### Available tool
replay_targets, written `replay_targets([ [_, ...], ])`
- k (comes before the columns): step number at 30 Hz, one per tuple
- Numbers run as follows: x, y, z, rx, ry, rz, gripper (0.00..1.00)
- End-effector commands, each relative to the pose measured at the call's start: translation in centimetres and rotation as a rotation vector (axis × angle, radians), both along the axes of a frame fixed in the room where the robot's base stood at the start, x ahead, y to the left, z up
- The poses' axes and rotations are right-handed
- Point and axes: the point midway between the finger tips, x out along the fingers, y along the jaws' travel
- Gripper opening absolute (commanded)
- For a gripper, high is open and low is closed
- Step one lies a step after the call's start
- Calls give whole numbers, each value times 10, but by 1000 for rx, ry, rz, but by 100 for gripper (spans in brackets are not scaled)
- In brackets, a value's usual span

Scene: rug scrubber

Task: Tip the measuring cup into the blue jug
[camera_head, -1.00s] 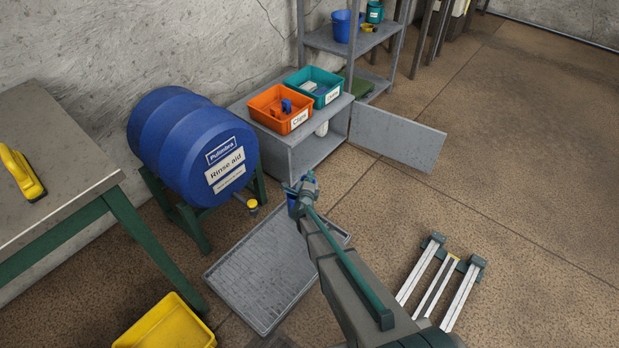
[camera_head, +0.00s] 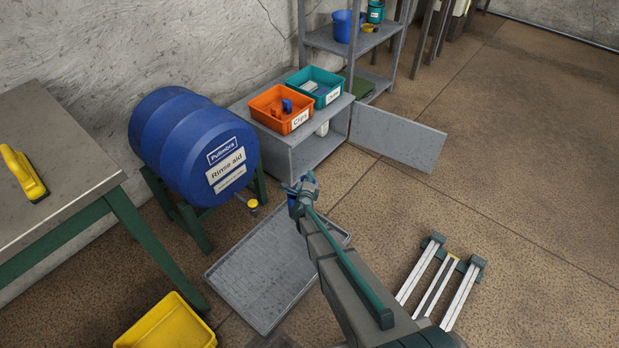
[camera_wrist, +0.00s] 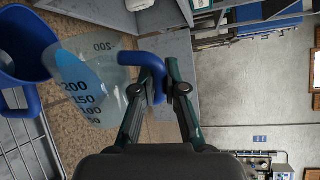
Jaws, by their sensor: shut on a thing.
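The clear measuring cup (camera_wrist: 104,75) has dark volume marks and a blue handle (camera_wrist: 157,68). My gripper (camera_wrist: 165,88) is shut on this handle in the wrist view. Blue liquid (camera_wrist: 72,66) shows in the cup, towards the side facing the jug. The blue jug (camera_wrist: 31,58) is at the left edge, partly cut off, with its open mouth and handle visible. The cup's rim is close beside the jug's rim; I cannot tell whether they touch or whether liquid is flowing. In the head view my gripper (camera_head: 301,190) is small and hides most of the cup and jug.
A grey grated tray (camera_head: 262,272) lies on the floor below my gripper. A blue rinse aid drum (camera_head: 185,145) on a green stand is left of it. A grey cabinet (camera_head: 318,150) with its door open and two bins on top stands behind.

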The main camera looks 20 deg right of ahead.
Motion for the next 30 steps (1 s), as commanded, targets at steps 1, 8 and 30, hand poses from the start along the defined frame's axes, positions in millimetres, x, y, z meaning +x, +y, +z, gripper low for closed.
replay_targets([
  [1, 0, 0, 0, 0, 0, 0, 0],
  [8, 0, 1, 0, -5, 2, 0, 0],
  [30, 1, 3, 0, -30, 12, 0, 0],
])
